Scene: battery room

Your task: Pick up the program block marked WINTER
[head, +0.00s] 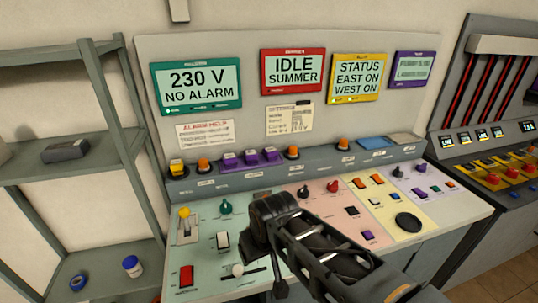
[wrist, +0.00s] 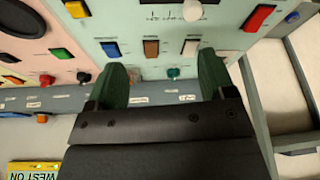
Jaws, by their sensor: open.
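No block that I can read as marked WINTER shows in either view. Three purple blocks (head: 250,157) stand in a row on the ledge above the control desk; any lettering on them is too small to read. The red-framed display (head: 292,71) reads IDLE SUMMER. My gripper (wrist: 162,84) shows in the wrist view with its two green fingers apart and nothing between them. It is over the control desk (wrist: 150,22), which appears upside down there. In the head view my arm crosses the desk's middle, and its dark wrist hides part of the panel; the fingertips are not clear.
A grey shelf rack at left holds a dark box (head: 66,150), a blue tape roll (head: 80,282) and a blue-and-white jar (head: 132,266). Knobs and switches, including a red switch (head: 186,276), stand up from the desk. Another console (head: 495,165) stands at right.

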